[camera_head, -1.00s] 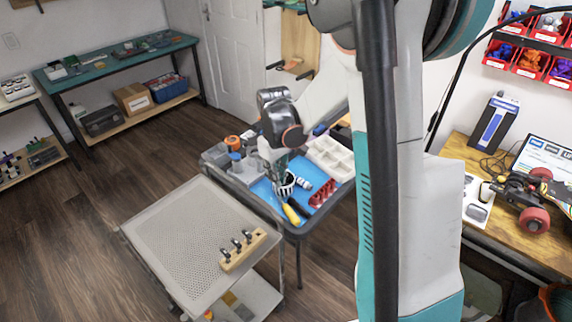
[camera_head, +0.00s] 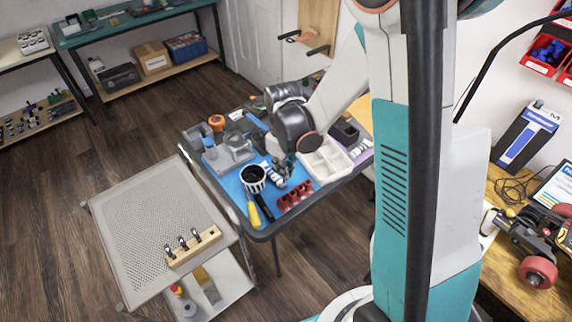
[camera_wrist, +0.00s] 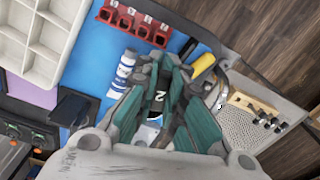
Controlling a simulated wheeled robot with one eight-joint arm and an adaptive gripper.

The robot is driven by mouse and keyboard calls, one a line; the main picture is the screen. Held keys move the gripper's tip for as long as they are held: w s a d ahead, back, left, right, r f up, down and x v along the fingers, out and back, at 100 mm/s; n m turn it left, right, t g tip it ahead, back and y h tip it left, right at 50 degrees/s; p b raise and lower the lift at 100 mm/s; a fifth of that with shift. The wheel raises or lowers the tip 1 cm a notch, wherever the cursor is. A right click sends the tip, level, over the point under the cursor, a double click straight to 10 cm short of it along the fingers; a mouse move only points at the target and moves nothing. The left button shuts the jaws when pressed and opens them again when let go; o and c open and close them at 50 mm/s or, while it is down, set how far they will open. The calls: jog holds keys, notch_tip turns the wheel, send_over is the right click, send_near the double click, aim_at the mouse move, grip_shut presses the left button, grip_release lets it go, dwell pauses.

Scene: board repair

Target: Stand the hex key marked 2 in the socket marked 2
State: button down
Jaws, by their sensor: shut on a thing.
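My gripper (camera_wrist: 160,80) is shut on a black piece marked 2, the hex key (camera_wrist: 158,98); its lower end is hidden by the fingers. In the head view my gripper (camera_head: 284,166) is low over the blue mat, right of a black-and-white cup (camera_head: 253,179). A red block with a row of sockets (camera_wrist: 134,23) lies on the mat ahead of the fingers, apart from the key. White marks show by its sockets, too small to read surely. The red block also shows in the head view (camera_head: 295,196), just in front of my gripper.
A blue-and-white cylinder (camera_wrist: 124,70) lies close to the fingers. A yellow-handled tool (camera_head: 253,213) lies near the table edge. A white compartment tray (camera_head: 325,164) stands right. A wooden holder with three upright keys (camera_head: 193,246) is on the perforated cart (camera_head: 145,215).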

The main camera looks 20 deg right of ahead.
aim_at(284, 182)
jog(key=shift+f+b, duration=2.5)
jog(key=shift+f, duration=1.55)
jog(key=shift+f+b, duration=0.35)
jog(key=shift+b, duration=0.35)
jog(key=shift+f+b, duration=0.35)
jog(key=shift+f+b, duration=0.25)
jog(key=shift+b, duration=0.05)
jog(key=shift+f+b, duration=0.3)
jog(key=shift+f, duration=0.1)
jog(key=shift+f+b, duration=0.7)
jog(key=shift+b, duration=0.1)
jog(key=c, duration=1.6)
grip_release()
